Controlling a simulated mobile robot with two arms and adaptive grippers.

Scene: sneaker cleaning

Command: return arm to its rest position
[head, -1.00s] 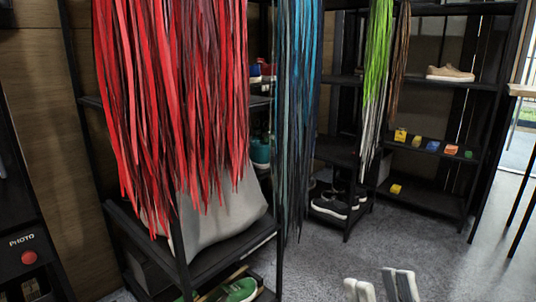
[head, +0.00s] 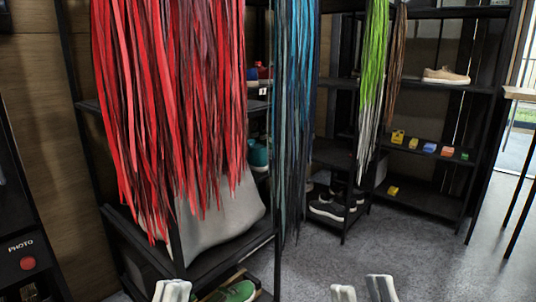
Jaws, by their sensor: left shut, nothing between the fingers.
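My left gripper (head: 172,291) shows at the bottom edge of the head view, left of centre. Its two pale fingertips are close together, shut and empty, in front of the lower shelf with the green sneaker (head: 236,291). My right gripper (head: 362,290) is at the bottom edge, right of centre. Its two pale fingers stand apart with nothing between them, over the grey floor. The arms behind both grippers are out of frame.
A black rack with hanging red laces (head: 170,110) and a grey bag (head: 222,225) stands close at left. Blue laces (head: 293,120) and green laces (head: 374,60) hang further right. Back shelves hold a tan shoe (head: 446,76) and small boxes. The grey floor (head: 440,250) is clear at lower right.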

